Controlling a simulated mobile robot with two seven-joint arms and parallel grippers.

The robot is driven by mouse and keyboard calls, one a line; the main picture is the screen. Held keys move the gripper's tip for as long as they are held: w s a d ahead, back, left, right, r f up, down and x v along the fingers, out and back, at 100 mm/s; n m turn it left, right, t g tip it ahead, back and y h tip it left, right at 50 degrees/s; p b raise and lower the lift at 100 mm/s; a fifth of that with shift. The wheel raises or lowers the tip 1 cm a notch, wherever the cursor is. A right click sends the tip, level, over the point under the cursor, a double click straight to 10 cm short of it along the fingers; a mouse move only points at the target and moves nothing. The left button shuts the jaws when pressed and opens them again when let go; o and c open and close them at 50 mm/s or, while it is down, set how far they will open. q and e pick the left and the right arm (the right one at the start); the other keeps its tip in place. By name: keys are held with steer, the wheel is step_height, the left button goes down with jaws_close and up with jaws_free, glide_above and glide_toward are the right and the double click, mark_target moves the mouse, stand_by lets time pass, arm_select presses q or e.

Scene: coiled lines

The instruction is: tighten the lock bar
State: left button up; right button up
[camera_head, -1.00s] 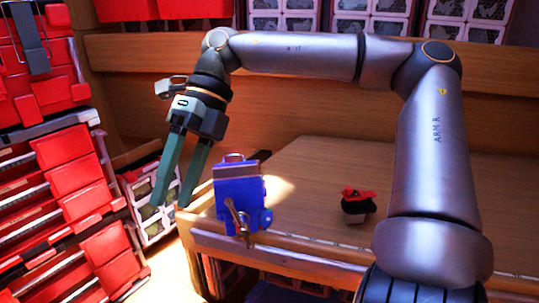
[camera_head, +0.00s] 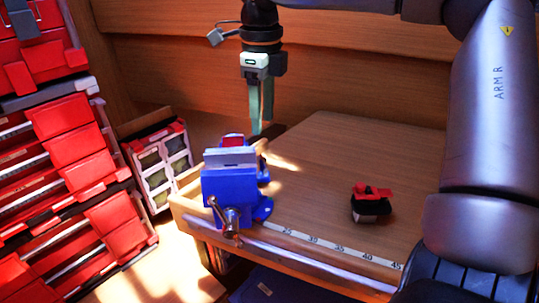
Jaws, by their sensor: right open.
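A blue bench vise (camera_head: 228,188) stands at the left front corner of the wooden workbench (camera_head: 330,150). A thin metal bar (camera_head: 218,212) slants across the round screw end on the vise's front; I cannot tell whether it is the lock bar. My right gripper (camera_head: 261,129) points down in the picture above the vise's right back side, apart from the vise and empty. The vise's far side is hidden. My left gripper is out of view.
A red and black object (camera_head: 372,203) sits on the bench at the right. A ruler strip (camera_head: 340,247) runs along the front edge. Red drawers (camera_head: 75,150) and a compartment case (camera_head: 160,165) stand at the left. The bench middle is clear.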

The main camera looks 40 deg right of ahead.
mark_target(263, 158)
step_height(263, 158, down, 11)
steer(key=shift+f+p, duration=0.15)
steer(key=shift+p, duration=0.25)
jaws_close()
stand_by(0.4)
